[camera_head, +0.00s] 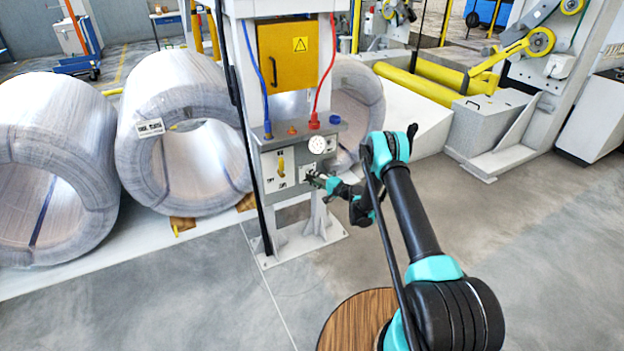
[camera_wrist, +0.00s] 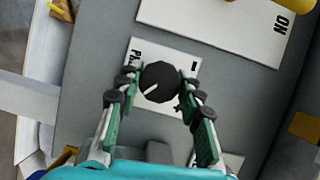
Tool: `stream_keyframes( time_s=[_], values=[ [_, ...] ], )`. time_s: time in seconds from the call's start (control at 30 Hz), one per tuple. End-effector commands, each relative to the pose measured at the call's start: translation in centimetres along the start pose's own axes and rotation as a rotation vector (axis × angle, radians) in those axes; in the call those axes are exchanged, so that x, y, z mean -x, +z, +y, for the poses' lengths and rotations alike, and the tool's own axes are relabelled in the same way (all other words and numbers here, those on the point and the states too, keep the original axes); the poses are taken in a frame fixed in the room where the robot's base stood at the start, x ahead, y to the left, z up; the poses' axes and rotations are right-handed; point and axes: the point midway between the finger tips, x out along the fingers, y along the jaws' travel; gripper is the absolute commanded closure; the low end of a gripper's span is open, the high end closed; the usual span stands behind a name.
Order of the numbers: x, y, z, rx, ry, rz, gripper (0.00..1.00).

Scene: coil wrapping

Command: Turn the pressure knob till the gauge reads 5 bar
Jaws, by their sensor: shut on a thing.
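The pressure knob (camera_wrist: 160,82) is round and black with a pale pointer line, on a white label plate of the grey panel. In the wrist view my gripper (camera_wrist: 159,84) has one finger on each side of the knob and is shut on it. The pointer line slants toward the lower left. In the head view my gripper (camera_head: 316,180) reaches the panel from the right and covers the knob. The round white gauge (camera_head: 317,145) sits just above it; its needle is too small to read.
A yellow lever (camera_head: 281,166) is on a white plate left of the knob. Red and blue hoses run down to fittings atop the panel. Large wrapped coils (camera_head: 185,130) stand at left. A yellow box (camera_head: 288,55) hangs above. Open floor (camera_head: 520,250) lies at right.

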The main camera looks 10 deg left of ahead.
Motion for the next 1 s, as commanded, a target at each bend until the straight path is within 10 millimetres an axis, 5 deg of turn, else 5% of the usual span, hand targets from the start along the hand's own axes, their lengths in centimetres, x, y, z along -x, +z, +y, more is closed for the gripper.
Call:
stream_keyframes(
  time_s=[0.3, 0.33, 0.5, 0.83, 1.0],
  values=[
    [0.1, 0.1, 0.0, -0.001, -0.001, -0.001, 0.92],
    [0.1, 0.1, 0.0, -0.001, -0.001, -0.001, 0.62],
    [0.0, 0.0, 0.0, -0.001, -0.001, -0.001, 0.42],
    [0.3, 0.0, 0.0, -0.001, -0.001, 0.000, 0.42],
    [2.5, -0.1, 0.0, -0.001, -0.001, 0.002, 0.42]
  ],
)
